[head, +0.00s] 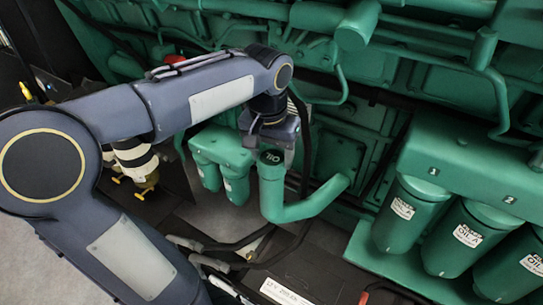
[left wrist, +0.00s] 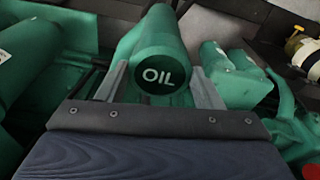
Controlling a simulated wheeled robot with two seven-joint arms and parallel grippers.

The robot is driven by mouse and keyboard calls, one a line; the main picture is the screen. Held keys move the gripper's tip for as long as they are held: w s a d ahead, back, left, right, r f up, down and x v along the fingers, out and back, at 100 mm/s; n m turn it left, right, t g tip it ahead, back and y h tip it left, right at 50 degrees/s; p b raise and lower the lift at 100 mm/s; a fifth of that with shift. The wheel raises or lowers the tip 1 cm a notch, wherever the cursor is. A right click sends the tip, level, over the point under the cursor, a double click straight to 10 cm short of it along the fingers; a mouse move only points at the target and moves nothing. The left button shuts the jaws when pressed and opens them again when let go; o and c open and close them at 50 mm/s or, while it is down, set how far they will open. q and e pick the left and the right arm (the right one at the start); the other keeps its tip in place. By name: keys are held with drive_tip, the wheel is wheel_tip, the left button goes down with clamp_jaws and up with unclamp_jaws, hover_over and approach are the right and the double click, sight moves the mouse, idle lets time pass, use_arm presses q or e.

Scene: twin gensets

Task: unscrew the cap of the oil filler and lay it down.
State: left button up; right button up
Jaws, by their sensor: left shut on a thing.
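The oil filler is a green upright neck (head: 272,192) with an elbow pipe running off to the right. Its cap (head: 271,157) is dark on top, carries the word OIL, and sits at the mouth of the neck. In the left wrist view the cap (left wrist: 157,77) faces the camera, with the green pipe behind it. My left gripper (head: 272,148) reaches down from above the neck. Its fingers stand on either side of the cap, shut on it. In the head view the gripper body hides part of the contact. My right gripper is not in view.
Green filter canisters labelled OIL (head: 467,240) hang at the right under a green housing. Two smaller green canisters (head: 236,184) stand just left of the neck. Green pipes and engine panels fill the back. Dark hoses (head: 225,246) run along the floor below.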

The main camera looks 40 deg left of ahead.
sight(272, 157)
use_arm(q)
drive_tip(key=shift+r, duration=1.8)
drive_tip(key=shift+s, duration=0.1)
